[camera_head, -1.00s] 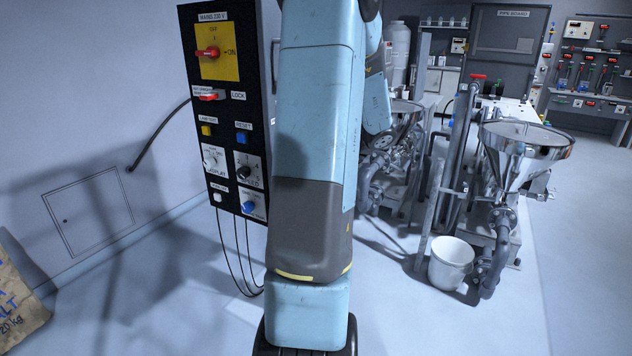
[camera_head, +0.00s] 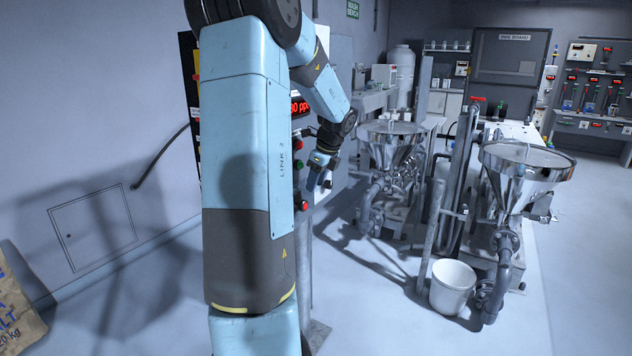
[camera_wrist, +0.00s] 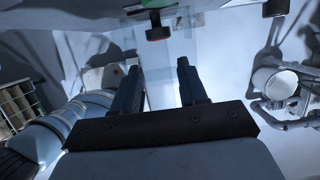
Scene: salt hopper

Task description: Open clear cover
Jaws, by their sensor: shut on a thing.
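The clear cover (camera_wrist: 166,84) shows in the wrist view as a faint see-through pane between and beyond my two dark fingers. My gripper (camera_wrist: 160,67) is shut on it, with the fingers visibly apart on either side of the pane. In the head view, my gripper (camera_head: 314,184) is at the front of a control panel (camera_head: 322,45) with a red digital display. The cover cannot be made out clearly in the head view. My arm hides much of the panel, and the cover's hinge cannot be seen.
Red and green buttons (camera_head: 298,146) sit on the panel close to my gripper. A dark round knob (camera_wrist: 157,31) is near the fingertips. Steel hoppers (camera_head: 525,162) and a white bucket (camera_head: 452,287) stand to the right. Open floor lies between the panel and bucket.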

